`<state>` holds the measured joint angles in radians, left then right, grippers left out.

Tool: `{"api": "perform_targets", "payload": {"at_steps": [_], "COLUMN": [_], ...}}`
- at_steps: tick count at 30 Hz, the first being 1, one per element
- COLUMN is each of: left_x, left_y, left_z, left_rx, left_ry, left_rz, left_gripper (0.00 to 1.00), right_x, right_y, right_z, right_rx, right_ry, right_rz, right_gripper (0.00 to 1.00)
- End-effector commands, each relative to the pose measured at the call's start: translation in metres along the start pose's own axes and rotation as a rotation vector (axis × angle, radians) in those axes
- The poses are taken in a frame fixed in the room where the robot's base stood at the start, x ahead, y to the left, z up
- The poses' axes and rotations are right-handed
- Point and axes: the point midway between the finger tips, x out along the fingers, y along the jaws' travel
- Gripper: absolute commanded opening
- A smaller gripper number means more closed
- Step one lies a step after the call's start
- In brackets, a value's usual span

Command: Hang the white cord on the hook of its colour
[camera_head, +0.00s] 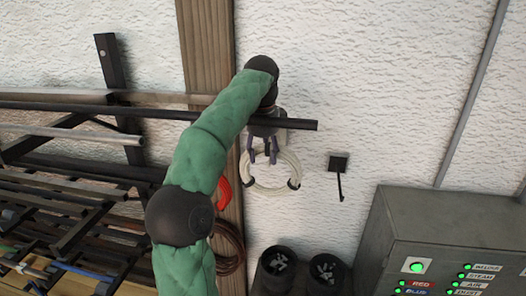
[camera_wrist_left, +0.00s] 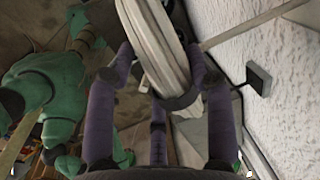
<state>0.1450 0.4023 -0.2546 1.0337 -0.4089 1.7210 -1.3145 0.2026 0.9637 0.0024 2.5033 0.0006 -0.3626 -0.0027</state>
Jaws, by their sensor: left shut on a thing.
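The white cord (camera_head: 270,188) is a round coil with dark ties, hanging upright in front of the wall. My left gripper (camera_head: 268,153) is shut on its upper part. In the left wrist view, the cord (camera_wrist_left: 155,40) passes between the purple fingers of my left gripper (camera_wrist_left: 162,75), with a dark tie near them. A black hook (camera_head: 339,163) on a square plate is on the wall to the right of the coil, apart from it. The plate also shows in the left wrist view (camera_wrist_left: 259,78). I cannot make out a white hook; my arm hides part of the wall.
A red cord (camera_head: 222,193) and a brown cord (camera_head: 228,250) hang by the wooden post (camera_head: 207,60). A rack of bars (camera_head: 70,180) fills the left. Two dark cylinders (camera_head: 327,270) and a grey control box (camera_head: 440,215) stand below right. The wall around the black hook is clear.

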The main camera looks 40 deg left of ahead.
Motion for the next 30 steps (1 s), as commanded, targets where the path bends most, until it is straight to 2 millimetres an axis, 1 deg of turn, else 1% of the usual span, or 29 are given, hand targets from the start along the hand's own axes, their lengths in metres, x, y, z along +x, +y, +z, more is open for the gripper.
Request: {"api": "perform_targets", "payload": {"at_steps": [6, 12, 30], "left_x": [0.008, 0.015, 0.020], "left_y": [-0.005, -0.005, -0.005], "left_z": [0.001, 0.001, 0.000], "left_rx": [-0.001, -0.002, 0.000], "left_ry": [0.001, 0.001, 0.000], "left_rz": [-0.003, -0.003, 0.002], "left_gripper": [0.00, 0.00, 0.00], "right_x": [0.000, 0.001, 0.002], "right_y": [0.000, 0.000, 0.001], "right_z": [0.000, 0.000, 0.000], "right_rx": [0.000, 0.000, 0.000], "right_ry": [0.000, 0.000, 0.000], "right_rz": [0.000, 0.000, 0.000], "right_gripper": [0.40, 0.40, 0.40]}}
